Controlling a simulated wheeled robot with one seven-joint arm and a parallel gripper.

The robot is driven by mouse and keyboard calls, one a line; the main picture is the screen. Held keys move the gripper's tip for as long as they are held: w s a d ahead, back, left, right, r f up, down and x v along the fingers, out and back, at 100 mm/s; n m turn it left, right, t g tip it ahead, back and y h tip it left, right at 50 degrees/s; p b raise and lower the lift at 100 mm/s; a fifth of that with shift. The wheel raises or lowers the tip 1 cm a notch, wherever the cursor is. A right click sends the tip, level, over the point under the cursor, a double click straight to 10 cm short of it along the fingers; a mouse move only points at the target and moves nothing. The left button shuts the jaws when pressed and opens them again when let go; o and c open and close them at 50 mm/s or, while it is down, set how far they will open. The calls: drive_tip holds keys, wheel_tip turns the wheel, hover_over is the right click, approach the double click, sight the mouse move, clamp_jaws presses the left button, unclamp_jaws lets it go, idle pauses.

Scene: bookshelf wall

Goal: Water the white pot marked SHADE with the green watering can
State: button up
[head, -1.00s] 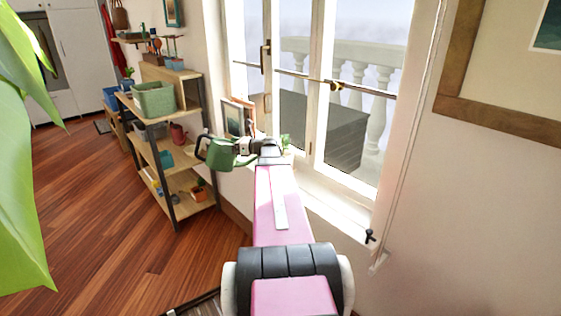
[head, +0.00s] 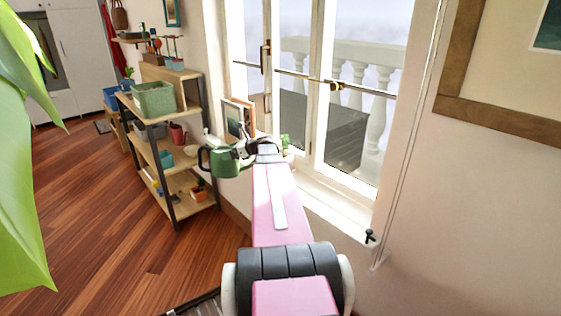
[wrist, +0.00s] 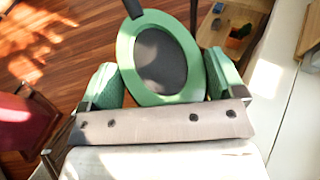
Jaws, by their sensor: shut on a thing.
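The green watering can (head: 224,163) is held in the air left of the window, its dark handle on the left. My gripper (head: 245,149) is shut on it from the right. The wrist view shows the can's round green rim (wrist: 126,62) and dark inside between the jaws. The spout cannot be made out clearly. A small green plant (head: 285,141) stands by the window sill, just right of my gripper, its pot mostly hidden behind my arm. No SHADE marking can be read in either view.
A wooden shelf rack (head: 180,185) with a green bin (head: 154,100) and several pots stands left of the can. Picture frames (head: 238,118) lean by the window. Large green leaves (head: 20,200) fill the left edge. The wooden floor (head: 110,220) is open.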

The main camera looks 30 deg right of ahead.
sight(212, 148)
drive_tip(key=shift+a+r, duration=0.1)
drive_tip(key=shift+w+a+r, duration=0.65)
drive_tip(key=shift+a, duration=0.45)
drive_tip(key=shift+w+a+r, duration=0.6)
drive_tip(key=shift+a+r, duration=0.05)
drive_tip(key=shift+a, duration=0.5)
drive_tip(key=shift+w+a+r, duration=0.65)
drive_tip(key=shift+a, duration=0.45)
